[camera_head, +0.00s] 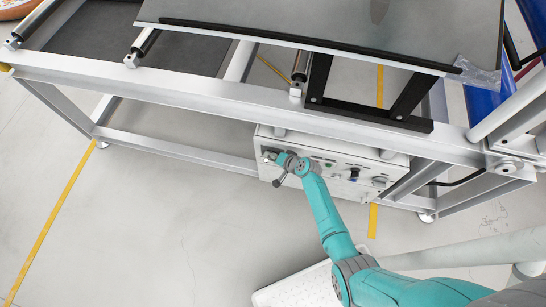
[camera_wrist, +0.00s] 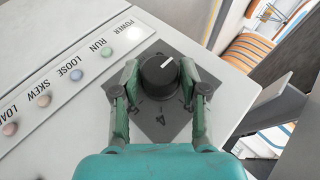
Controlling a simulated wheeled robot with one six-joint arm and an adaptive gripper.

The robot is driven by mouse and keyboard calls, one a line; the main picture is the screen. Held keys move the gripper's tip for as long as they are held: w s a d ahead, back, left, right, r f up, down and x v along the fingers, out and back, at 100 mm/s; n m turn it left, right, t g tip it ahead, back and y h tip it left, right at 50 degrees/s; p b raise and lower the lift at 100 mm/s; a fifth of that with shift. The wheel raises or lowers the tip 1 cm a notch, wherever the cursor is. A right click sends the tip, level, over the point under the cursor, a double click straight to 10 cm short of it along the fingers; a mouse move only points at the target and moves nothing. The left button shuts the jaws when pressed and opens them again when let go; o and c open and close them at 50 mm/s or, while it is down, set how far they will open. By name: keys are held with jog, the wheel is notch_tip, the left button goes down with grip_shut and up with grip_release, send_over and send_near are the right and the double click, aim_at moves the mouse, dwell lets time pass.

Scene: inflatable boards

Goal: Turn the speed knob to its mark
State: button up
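The speed knob (camera_wrist: 158,76) is a round black dial with a white pointer line, which aims up and to the right in the wrist view. It sits on a dark grey square plate (camera_wrist: 176,122) with numerals; a 4 shows below the knob and others are partly covered. My gripper (camera_wrist: 160,76) has one green finger on each side of the knob, close against it. In the head view my gripper (camera_head: 275,166) is at the left end of the control box (camera_head: 330,166), and the arm hides the knob there.
A row of small coloured lamps, labelled POWER, RUN, LOOSE, SKEW and LOAD, runs along the panel (camera_wrist: 60,100). Other dark knobs (camera_head: 354,173) sit further right on the box. The box hangs under a grey metal frame (camera_head: 200,97).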

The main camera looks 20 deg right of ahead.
jog(key=shift+f+y, duration=0.1)
jog(key=shift+y, duration=0.2)
jog(key=shift+c, duration=0.3)
jog(key=shift+s+f+m+t+y, duration=0.15)
jog(key=shift+m+t+y, duration=0.2)
jog(key=shift+t, duration=0.25)
jog(key=shift+f+m+t+y, duration=0.2)
jog(key=shift+m+t+y, duration=0.25)
jog(key=shift+t+y, duration=0.85)
jog(key=shift+f+t+y, duration=0.15)
jog(key=shift+t+y, duration=0.1)
jog(key=shift+t, duration=0.15)
jog(key=shift+s+f, duration=0.25)
jog(key=o, duration=1.1)
jog(key=shift+w+r, duration=0.15)
